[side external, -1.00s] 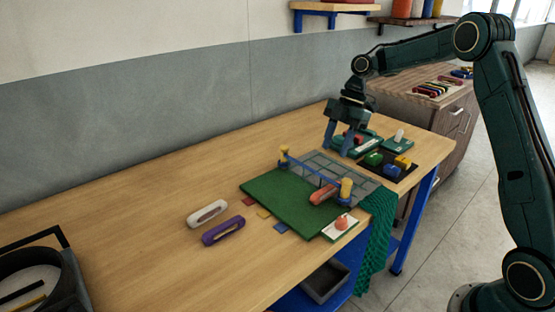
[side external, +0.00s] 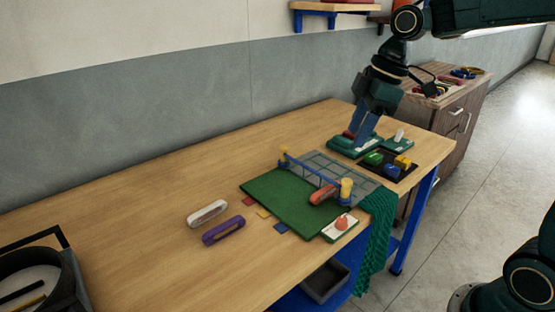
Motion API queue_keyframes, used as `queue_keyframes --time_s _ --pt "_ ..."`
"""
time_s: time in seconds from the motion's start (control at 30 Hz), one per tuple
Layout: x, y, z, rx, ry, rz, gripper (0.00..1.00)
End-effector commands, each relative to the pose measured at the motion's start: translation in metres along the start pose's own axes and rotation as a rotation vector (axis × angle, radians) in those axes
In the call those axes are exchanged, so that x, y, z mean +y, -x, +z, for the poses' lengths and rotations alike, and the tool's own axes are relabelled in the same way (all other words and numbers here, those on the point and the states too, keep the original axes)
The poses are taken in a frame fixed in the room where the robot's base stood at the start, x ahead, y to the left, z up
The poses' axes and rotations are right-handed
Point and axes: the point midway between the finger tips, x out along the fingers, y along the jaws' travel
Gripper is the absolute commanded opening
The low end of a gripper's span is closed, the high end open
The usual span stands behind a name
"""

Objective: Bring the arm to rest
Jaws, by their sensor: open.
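My gripper (side external: 362,132) is over the back right of the wooden table, pointing down and slightly tilted. Its blue fingers are open, though from this side they look close together. The fingertips are over or just behind a teal tray (side external: 341,148) with a red piece (side external: 349,135) on it. I cannot tell whether the fingers touch the tray or the red piece. No held object shows between the fingers.
A green mat (side external: 277,199) with a net on blue rails lies ahead of the tray. A dark tray (side external: 374,168) holds coloured blocks. White (side external: 207,213) and purple (side external: 223,231) tools lie left. The left table (side external: 130,225) is mostly clear.

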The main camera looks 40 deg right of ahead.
Motion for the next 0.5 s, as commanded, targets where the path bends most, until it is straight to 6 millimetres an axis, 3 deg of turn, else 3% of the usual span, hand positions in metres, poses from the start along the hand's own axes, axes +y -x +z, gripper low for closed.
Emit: queue_keyframes --time_s 0.5 --pt "-0.089 0.029 0.047 0.061 -0.408 0.168 0.43"
